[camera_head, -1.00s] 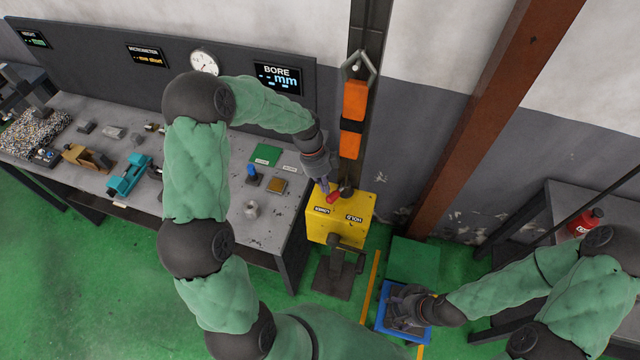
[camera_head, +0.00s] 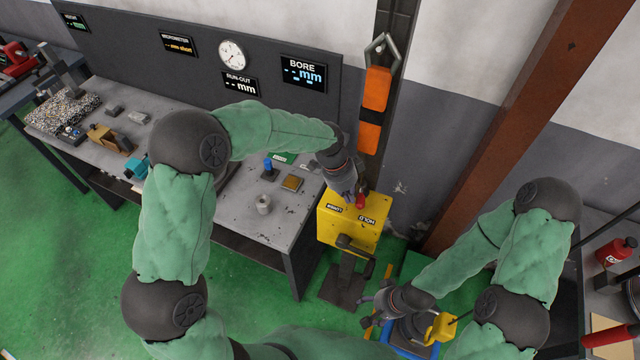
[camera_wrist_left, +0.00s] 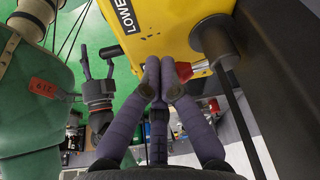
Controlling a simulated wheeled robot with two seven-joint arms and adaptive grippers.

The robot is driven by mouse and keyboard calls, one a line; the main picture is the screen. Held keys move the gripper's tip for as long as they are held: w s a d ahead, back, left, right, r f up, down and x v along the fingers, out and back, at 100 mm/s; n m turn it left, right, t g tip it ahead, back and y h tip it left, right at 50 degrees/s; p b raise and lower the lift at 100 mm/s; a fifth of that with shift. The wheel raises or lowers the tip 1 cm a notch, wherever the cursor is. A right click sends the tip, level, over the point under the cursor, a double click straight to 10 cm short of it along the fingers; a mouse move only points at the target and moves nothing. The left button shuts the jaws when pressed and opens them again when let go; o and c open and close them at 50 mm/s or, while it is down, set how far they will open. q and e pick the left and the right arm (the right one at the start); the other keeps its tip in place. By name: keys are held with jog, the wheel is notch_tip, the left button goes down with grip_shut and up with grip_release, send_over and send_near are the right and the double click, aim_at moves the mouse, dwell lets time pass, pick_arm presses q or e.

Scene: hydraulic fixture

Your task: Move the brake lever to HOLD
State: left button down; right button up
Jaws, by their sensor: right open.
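The brake lever has a red knob (camera_head: 360,201) on top of the yellow box (camera_head: 345,235). The box carries a LOWER label (camera_head: 335,208) and a HOLD label (camera_head: 367,221). The knob stands toward the HOLD side. My left gripper (camera_head: 353,193) is at the lever. In the left wrist view its fingers (camera_wrist_left: 161,78) are together, with the red knob (camera_wrist_left: 185,71) right beside the right fingertip; contact is hard to tell. My right gripper (camera_head: 372,313) is open, low and to the right of the box, and also shows in the left wrist view (camera_wrist_left: 98,65).
A workbench (camera_head: 235,215) with small parts stands left of the box. An orange strap piece (camera_head: 375,95) hangs on the dark post behind it. A brown column (camera_head: 500,120) stands to the right. A yellow block (camera_head: 440,327) is over a blue tray near my right gripper.

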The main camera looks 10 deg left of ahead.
pick_arm(q)
jog(key=shift+s+d+b, duration=0.1)
jog(key=shift+d+b, duration=0.2)
jog(key=shift+d, duration=0.1)
pick_arm(e)
jog(key=shift+w+a+f, duration=0.1)
jog(key=shift+f, duration=0.35)
pick_arm(q)
jog(key=shift+d, duration=0.2)
pick_arm(e)
jog(key=shift+f, duration=0.1)
